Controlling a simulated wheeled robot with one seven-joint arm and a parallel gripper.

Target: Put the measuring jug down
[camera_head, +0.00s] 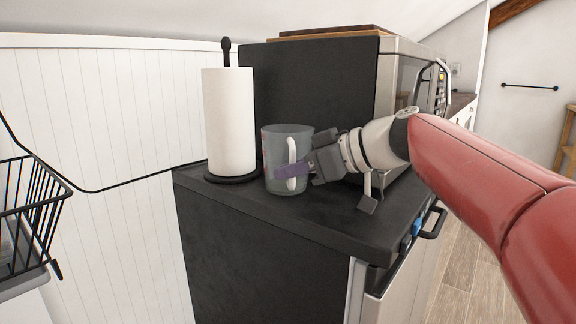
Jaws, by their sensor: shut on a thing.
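The measuring jug (272,150) is a grey, see-through vessel with a pale handle on its right side. It looks upright at the front of the dark countertop (300,222), just right of the paper towel roll. I cannot tell whether its base touches the counter or hangs slightly above it. My gripper (292,171) reaches in from the right and is shut on the jug at its handle. The fingers cover part of the handle and the jug's lower right side.
A paper towel roll (229,122) on a black stand is close to the jug's left. A microwave (310,85) with a wooden board (325,33) on top stands behind. The counter's front edge is near. A black wire basket (30,215) is at far left.

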